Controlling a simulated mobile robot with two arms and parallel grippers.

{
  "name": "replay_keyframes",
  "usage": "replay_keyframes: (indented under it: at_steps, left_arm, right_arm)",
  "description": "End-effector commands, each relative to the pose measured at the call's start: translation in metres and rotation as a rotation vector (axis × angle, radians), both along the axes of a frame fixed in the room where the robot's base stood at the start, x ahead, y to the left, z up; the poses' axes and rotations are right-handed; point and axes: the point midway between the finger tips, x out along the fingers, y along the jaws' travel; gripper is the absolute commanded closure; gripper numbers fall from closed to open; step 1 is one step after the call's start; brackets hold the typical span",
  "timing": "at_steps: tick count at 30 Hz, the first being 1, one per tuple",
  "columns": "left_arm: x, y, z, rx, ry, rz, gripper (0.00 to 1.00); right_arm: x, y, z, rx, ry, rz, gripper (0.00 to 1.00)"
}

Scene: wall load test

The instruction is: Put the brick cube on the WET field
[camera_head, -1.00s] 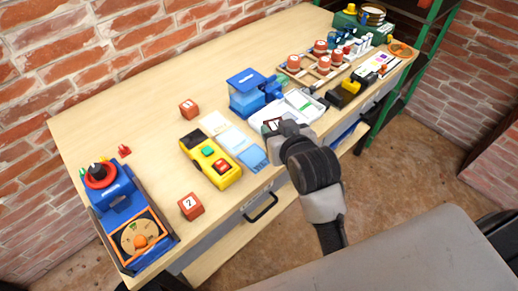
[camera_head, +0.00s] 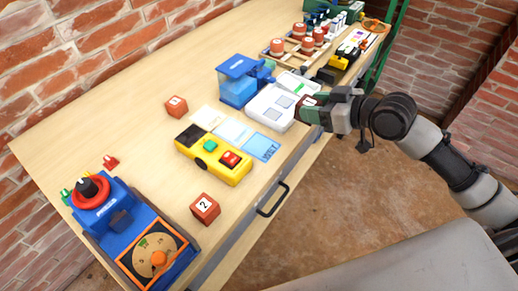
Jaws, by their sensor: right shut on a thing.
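My right gripper (camera_head: 312,108) comes in from the right and is shut on a brick cube (camera_head: 310,101). Only a white number patch and a little of this cube show between the jaws. The gripper is at the right edge of the white device, up and right of the WET field. The WET field (camera_head: 263,147) is a blue patch at the front end of a row of three, and it is bare. Two other brick-red cubes stand on the table: one (camera_head: 176,106) behind the yellow device and one (camera_head: 205,208), marked 2, near the front edge. My left gripper is not in view.
A yellow device (camera_head: 212,160) with green and red buttons lies beside the fields. A white device (camera_head: 270,106) and a blue machine (camera_head: 240,82) stand behind. A blue station (camera_head: 125,225) fills the left corner. The wooden table (camera_head: 115,120) is clear at the back left.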

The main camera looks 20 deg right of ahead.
Motion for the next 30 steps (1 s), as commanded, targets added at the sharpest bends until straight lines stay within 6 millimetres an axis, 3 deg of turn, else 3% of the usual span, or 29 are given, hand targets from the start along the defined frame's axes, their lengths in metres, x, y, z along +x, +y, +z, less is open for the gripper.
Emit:
replay_keyframes:
  at_steps: [6, 21, 30]
  left_arm:
    - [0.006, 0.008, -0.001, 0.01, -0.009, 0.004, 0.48]
    - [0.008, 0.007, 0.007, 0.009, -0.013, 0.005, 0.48]
    - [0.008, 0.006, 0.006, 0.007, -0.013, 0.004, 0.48]
  right_arm:
    - [0.003, 0.003, -0.002, 0.005, -0.001, 0.011, 0.8]
    - [0.032, 0.095, -0.059, 0.006, 0.001, 0.01, 0.8]
    - [0.035, 0.106, -0.08, 0.002, 0.003, 0.008, 0.8]
